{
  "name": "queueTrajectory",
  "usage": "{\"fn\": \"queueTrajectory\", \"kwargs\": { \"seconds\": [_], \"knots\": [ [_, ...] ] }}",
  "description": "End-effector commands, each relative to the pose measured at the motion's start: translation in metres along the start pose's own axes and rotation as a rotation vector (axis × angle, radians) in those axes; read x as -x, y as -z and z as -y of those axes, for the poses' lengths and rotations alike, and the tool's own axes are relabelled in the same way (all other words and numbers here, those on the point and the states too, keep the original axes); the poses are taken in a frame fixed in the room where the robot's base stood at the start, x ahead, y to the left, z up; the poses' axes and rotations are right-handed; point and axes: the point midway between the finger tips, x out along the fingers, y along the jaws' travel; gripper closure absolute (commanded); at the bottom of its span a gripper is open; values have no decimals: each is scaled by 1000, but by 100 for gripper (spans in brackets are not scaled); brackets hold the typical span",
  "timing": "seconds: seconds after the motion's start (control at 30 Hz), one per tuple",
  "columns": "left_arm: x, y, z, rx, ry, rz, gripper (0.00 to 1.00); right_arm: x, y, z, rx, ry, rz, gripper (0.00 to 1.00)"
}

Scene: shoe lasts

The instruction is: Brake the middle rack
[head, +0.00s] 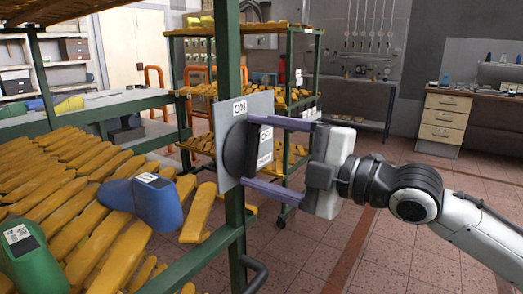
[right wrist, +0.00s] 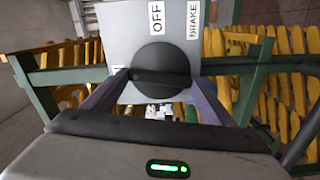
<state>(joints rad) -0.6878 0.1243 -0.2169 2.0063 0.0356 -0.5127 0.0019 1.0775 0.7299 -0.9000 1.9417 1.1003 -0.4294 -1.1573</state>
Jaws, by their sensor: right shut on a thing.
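A grey brake panel (head: 226,150) is fixed to a green post of the nearest rack. It carries a round black knob (head: 236,150) with a raised grip bar. An ON label (head: 239,107) is at the top of the panel. In the right wrist view, an OFF label (right wrist: 157,17) and a BRAKE label (right wrist: 194,20) show beside the knob (right wrist: 160,62). My right gripper (head: 250,153) is shut on the knob's bar, one finger above and one below. The bar looks roughly upright in the head view. My left gripper is out of view.
The near rack's shelf holds many yellow shoe lasts (head: 65,165), a blue last (head: 145,202) and a green last (head: 28,252). Another green-framed rack (head: 290,70) stands behind. A drawer desk (head: 442,125) is at the right. Tiled floor (head: 350,220) is clear between.

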Motion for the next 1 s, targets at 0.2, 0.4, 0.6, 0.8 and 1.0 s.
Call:
{"fn": "queueTrajectory", "kwargs": {
  "seconds": [0.2, 0.4, 0.6, 0.8, 1.0],
  "knots": [
    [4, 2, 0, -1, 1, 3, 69, 0, 0, -1, 128, 1, 0, 44],
    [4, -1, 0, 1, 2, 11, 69, 0, 1, 0, 194, 0, -1, 44],
    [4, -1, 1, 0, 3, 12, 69, 0, 1, 2, 221, 2, -2, 44],
    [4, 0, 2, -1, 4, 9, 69, 0, 1, 2, 226, 2, -1, 44],
    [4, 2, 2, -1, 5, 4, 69, 0, 1, 2, 227, 2, -1, 19]
  ]
}}
